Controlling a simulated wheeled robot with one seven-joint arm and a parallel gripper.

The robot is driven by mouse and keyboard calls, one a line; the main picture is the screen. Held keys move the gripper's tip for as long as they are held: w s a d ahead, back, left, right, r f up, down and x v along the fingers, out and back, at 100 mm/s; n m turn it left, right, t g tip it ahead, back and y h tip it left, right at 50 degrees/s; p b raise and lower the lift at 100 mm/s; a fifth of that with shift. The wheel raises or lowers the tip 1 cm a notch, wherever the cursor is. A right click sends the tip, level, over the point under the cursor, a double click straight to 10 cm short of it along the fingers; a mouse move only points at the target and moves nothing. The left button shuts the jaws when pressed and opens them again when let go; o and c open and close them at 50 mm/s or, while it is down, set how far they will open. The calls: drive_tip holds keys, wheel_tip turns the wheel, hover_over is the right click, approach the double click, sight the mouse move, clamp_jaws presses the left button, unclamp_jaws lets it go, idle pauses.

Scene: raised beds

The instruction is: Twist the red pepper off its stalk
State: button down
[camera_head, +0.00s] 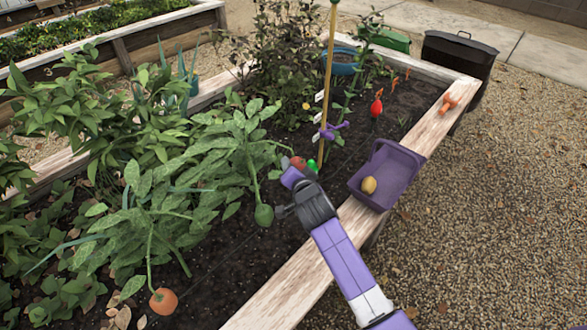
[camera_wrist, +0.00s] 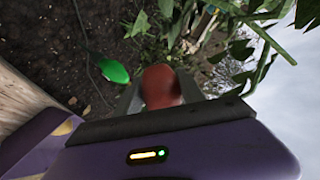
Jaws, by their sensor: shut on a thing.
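The red pepper (camera_head: 298,162) shows just beyond the end of my arm, beside the leafy plants, partly hidden by my gripper (camera_head: 293,176). In the wrist view the red pepper (camera_wrist: 160,86) sits between the two fingers of my gripper (camera_wrist: 160,97), which is shut on it. Leaves and stems lie close behind it. Its stalk is not clear, so I cannot tell whether it is still joined to the plant. An orange-red pepper (camera_head: 163,301) and a green pepper (camera_head: 264,215) hang lower on the plants.
A purple basket (camera_head: 401,166) with a yellow item (camera_head: 369,185) rests at the bed's wooden edge (camera_head: 430,130). A bright green object (camera_wrist: 113,72) lies near the gripper. A bamboo cane (camera_head: 328,85) stands behind. A bright red item (camera_head: 376,107) and orange tool (camera_head: 448,102) are further back.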

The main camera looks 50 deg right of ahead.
drive_tip(key=shift+f+m+b, duration=0.1)
drive_tip(key=shift+m+b, duration=0.35)
drive_tip(key=shift+m, duration=0.05)
drive_tip(key=shift+s, duration=0.1)
idle(0.3)
drive_tip(key=shift+s+a+r+p, duration=0.1)
drive_tip(key=shift+a+r+p, duration=0.05)
drive_tip(key=shift+r+p, duration=0.15)
drive_tip(key=p+v, duration=0.3)
drive_tip(key=v, duration=0.3)
drive_tip(key=shift+s+r, duration=0.2)
drive_tip(key=shift+r, duration=0.25)
idle(0.4)
drive_tip(key=shift+a, duration=0.1)
idle(0.5)
drive_tip(key=s+a+r+n+t+y, duration=0.1)
drive_tip(key=s+a+n+y, duration=0.2)
drive_tip(key=a, duration=0.8)
drive_tip(key=s+a+r+n+t+y, duration=0.15)
drive_tip(key=a+n+y, duration=0.25)
drive_tip(key=a, duration=0.6)
drive_tip(key=s+r+p, duration=0.1)
drive_tip(key=p, duration=0.6)
drive_tip(key=s+r+p, duration=0.1)
drive_tip(key=r+p, duration=0.1)
drive_tip(key=p, duration=0.5)
drive_tip(key=shift+s+r+p, duration=0.1)
drive_tip(key=shift+r+p, duration=0.1)
drive_tip(key=shift+p, duration=0.1)
